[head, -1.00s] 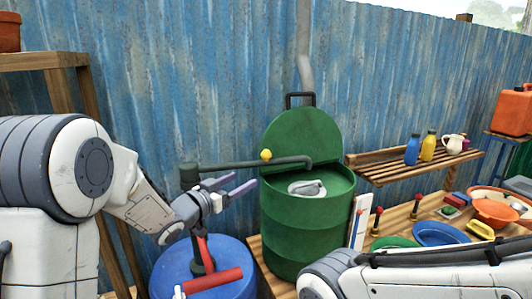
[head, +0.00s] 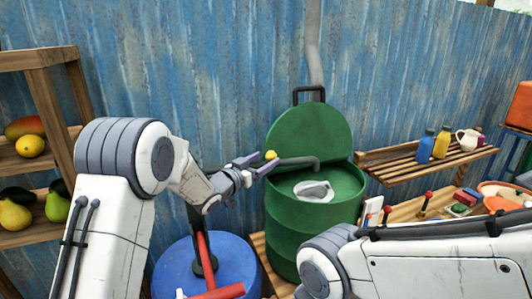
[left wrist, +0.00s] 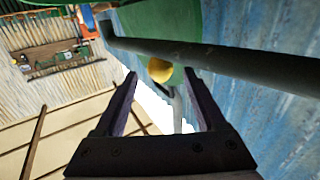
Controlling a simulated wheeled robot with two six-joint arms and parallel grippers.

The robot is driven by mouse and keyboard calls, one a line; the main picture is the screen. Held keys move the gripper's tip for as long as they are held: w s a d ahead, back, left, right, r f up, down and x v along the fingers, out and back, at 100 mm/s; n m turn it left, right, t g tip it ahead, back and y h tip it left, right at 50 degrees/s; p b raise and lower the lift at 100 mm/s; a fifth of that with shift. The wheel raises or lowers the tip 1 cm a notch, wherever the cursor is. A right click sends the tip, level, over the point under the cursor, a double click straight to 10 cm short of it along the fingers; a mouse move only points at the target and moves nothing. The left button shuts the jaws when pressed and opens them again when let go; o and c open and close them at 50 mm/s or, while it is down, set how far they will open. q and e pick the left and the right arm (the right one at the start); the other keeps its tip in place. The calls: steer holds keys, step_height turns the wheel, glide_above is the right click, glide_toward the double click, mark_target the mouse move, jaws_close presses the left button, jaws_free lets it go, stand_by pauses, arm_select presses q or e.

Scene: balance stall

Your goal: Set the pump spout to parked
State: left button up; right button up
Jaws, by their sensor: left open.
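The pump spout (head: 299,162) is a dark grey pipe with a bent end over the open green drum (head: 318,215). A yellow knob (head: 271,155) sits on the pipe. My left gripper (head: 256,164) is open and empty, with its fingertips close to the knob and partly in front of the pipe. In the left wrist view the knob (left wrist: 160,70) shows between the two fingertips, and the spout (left wrist: 215,60) runs across just beyond them. The red pump handle (head: 222,292) is above the blue barrel (head: 165,262). My right gripper is out of view.
The green lid (head: 310,130) stands up behind the drum. A shelf with fruit (head: 30,146) is at left. A slatted shelf (head: 390,172) with bottles and a jug is at right. My right arm crosses the lower right, before a cluttered bench.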

arm_select(q)
steer(key=shift+x, duration=0.8)
jaws_close()
stand_by(0.9)
